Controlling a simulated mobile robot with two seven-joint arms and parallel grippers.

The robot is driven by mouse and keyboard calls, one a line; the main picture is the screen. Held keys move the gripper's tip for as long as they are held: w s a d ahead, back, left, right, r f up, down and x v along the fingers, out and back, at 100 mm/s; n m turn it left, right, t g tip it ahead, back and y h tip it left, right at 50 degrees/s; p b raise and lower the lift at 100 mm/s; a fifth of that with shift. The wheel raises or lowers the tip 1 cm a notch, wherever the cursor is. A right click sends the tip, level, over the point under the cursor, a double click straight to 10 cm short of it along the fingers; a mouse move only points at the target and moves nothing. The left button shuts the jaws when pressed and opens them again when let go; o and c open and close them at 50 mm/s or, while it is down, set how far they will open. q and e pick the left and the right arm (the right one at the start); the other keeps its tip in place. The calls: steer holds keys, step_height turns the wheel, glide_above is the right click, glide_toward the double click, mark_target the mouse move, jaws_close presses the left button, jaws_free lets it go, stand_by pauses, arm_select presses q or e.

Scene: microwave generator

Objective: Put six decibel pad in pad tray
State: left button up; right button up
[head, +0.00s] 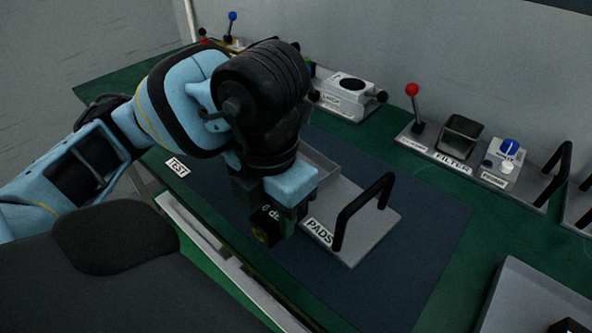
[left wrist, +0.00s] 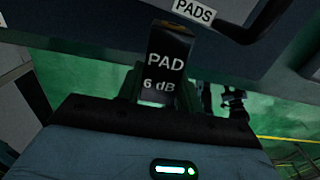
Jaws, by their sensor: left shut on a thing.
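The six decibel pad is a small black block marked "PAD 6 dB" in the left wrist view (left wrist: 165,68); it also shows in the head view (head: 266,228). My left gripper (head: 272,208) is shut on it and holds it in front of the pad tray. The pad tray (head: 368,232) is a grey tray labelled "PADS" with a black arched handle, on a dark blue mat. My left arm hides part of the tray's left side. The label and a tray edge show at the top of the left wrist view (left wrist: 232,10). My right gripper is not in view.
A "TEST" label (head: 177,167) lies on the mat's left. A grey unit (head: 348,97) and a filter panel (head: 460,158) with a red-knobbed lever stand along the back wall. Another grey tray (head: 525,305) is at the lower right. The mat right of the pad tray is clear.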

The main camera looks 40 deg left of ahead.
arm_select(q)
steer(key=shift+w, duration=0.1)
steer(key=w+a, duration=0.2)
steer(key=w, duration=0.2)
steer(key=w+a+f, duration=0.1)
steer(key=w+a, duration=0.2)
steer(key=w, duration=0.1)
steer(key=w+a, duration=0.2)
steer(key=w, duration=0.3)
steer(key=shift+w+a+f, duration=0.1)
steer(key=shift+a+f, duration=0.1)
steer(key=shift+a, duration=0.15)
steer(key=shift+w+a+f, duration=0.15)
steer(key=shift+w+a, duration=0.05)
steer(key=shift+f, duration=1.65)
steer(key=shift+f, duration=0.1)
steer(key=o, duration=1.1)
step_height(320, 180, up, 12)
steer(key=shift+r+p, duration=0.15)
steer(key=shift+p, duration=0.8)
